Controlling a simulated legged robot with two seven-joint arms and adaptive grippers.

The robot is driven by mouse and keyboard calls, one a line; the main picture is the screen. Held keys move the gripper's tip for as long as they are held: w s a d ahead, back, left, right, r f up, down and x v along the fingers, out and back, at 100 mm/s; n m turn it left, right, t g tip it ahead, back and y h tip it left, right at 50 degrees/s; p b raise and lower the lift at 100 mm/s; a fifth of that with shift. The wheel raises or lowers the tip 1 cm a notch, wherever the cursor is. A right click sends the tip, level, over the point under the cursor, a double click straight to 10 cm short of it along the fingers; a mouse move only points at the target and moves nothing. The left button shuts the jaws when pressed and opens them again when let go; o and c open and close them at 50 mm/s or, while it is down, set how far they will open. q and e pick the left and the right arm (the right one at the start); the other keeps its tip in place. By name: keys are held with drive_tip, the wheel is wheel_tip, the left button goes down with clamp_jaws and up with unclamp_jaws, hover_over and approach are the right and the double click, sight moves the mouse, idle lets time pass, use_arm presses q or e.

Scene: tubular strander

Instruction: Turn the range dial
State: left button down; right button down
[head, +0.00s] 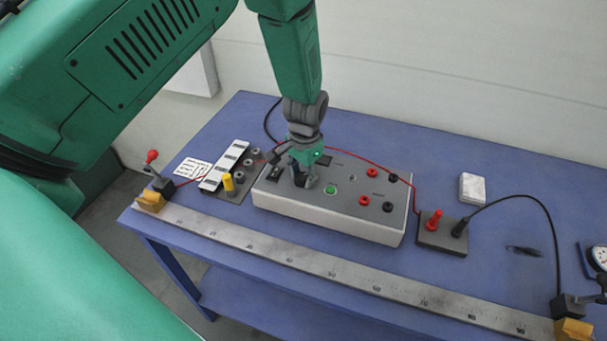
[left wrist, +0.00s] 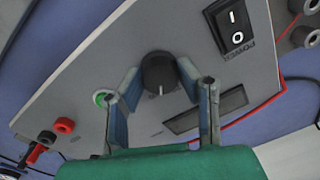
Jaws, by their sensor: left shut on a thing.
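The range dial (left wrist: 159,72) is a round black knob with a white pointer line, on the grey top of an instrument box (head: 340,212). In the left wrist view the pointer line runs toward the bottom of the picture. My left gripper (head: 304,184) reaches down onto the box from above. In the left wrist view its two blue-grey fingers (left wrist: 158,88) stand on either side of the dial, shut on it. My right gripper is not in view.
The box carries a black power switch (left wrist: 233,27), a green button (head: 330,190) and red and black terminals (head: 364,200). A long steel ruler (head: 300,255) lies along the front of the blue table (head: 440,170). Red and black leads run around the box to a terminal block (head: 440,238).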

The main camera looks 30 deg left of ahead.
sight(304, 177)
use_arm(q)
drive_tip(key=shift+m, duration=1.1)
drive_tip(key=c, duration=1.2)
unclamp_jaws()
drive_tip(key=shift+r, duration=0.1)
drive_tip(key=shift+r, duration=0.25)
drive_tip(key=r, duration=1.1)
drive_tip(key=shift+d+r, duration=0.1)
drive_tip(key=shift+d, duration=0.15)
